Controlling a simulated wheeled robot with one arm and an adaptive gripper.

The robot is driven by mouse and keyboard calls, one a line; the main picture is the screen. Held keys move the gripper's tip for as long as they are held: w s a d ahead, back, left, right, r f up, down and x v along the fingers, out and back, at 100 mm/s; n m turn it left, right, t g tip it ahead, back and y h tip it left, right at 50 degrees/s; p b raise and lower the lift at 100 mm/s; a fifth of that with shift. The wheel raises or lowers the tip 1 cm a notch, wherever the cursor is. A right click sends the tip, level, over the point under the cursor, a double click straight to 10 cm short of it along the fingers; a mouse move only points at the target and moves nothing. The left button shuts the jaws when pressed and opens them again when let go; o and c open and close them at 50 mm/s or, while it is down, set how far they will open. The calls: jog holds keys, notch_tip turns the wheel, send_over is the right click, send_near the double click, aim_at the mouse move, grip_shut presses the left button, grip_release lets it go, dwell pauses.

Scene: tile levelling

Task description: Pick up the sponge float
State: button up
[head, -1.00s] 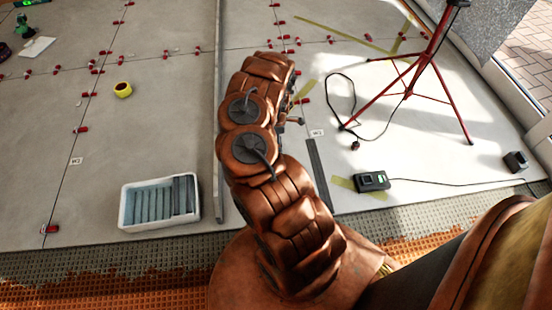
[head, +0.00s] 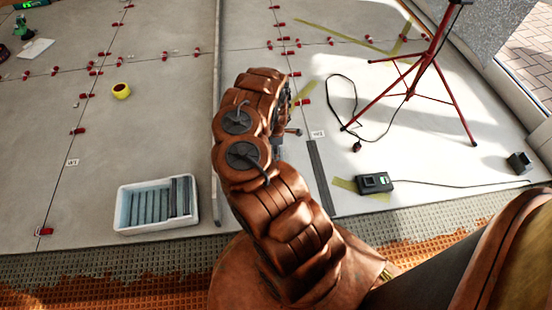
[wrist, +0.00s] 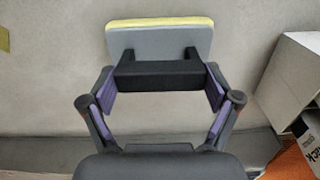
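The sponge float shows in the wrist view as a grey plate (wrist: 160,46) with a yellow sponge edge (wrist: 160,23) and a black handle (wrist: 160,75). It lies on the pale tiled floor. My gripper (wrist: 160,88) is open, with one purple-padded finger near each end of the handle. Whether the pads touch the handle, I cannot tell. In the head view my arm hides the float and most of my gripper.
In the head view, a white crate (head: 122,210) of grey strips stands left of my arm. A red tripod (head: 411,92), its cable and a small black box (head: 374,183) are at right. A pale box (wrist: 292,75) stands right of my gripper in the wrist view.

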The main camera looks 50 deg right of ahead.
jog(key=c, duration=0.7)
jog(key=shift+c, duration=0.2)
